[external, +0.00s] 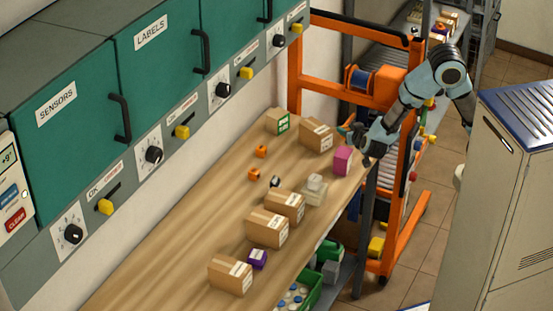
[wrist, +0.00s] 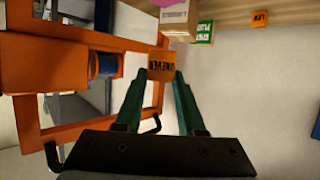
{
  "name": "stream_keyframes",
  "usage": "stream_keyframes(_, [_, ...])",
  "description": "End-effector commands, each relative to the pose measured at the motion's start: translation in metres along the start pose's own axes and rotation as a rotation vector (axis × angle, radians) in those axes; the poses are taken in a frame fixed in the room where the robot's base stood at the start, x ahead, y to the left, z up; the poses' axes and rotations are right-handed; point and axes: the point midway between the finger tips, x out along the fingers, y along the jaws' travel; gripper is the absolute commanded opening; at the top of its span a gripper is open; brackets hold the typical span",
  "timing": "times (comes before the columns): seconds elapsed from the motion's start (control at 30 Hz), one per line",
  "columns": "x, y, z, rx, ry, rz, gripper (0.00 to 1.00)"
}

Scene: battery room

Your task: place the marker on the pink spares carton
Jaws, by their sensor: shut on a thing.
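My gripper (wrist: 160,80) is shut on a small orange block (wrist: 161,66) with a dark printed label, seen between the green fingertips in the wrist view. I take this block to be the marker. In the external view my gripper (external: 353,131) is over the far right end of the wooden bench, close to the pink carton (external: 343,160); the held block is not clear there. The pink carton stands on the bench near its right edge, its top free. A pink patch (wrist: 178,3) shows at the top edge of the wrist view.
A brown carton (external: 316,134) and a green-marked box (external: 278,122) stand behind the pink carton. Two orange blocks (external: 261,151) lie left of it. An orange frame (external: 294,75) with a reel rises beyond the bench end. More cartons (external: 267,228) line the front edge.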

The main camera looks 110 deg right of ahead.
Motion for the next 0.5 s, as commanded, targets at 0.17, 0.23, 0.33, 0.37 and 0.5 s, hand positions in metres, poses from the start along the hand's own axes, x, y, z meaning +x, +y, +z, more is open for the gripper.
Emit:
stream_keyframes(0.17, [0.008,0.000,0.018,-0.002,0.000,-0.001,0.00])
stream_keyframes(0.23, [0.010,0.000,0.024,-0.002,-0.001,0.000,0.00])
stream_keyframes(0.33, [0.016,0.000,0.037,-0.005,-0.001,-0.001,0.00])
stream_keyframes(0.37, [0.017,0.000,0.041,-0.005,0.000,0.000,0.00])
stream_keyframes(0.5, [0.023,0.000,0.054,-0.002,0.000,-0.001,0.00])
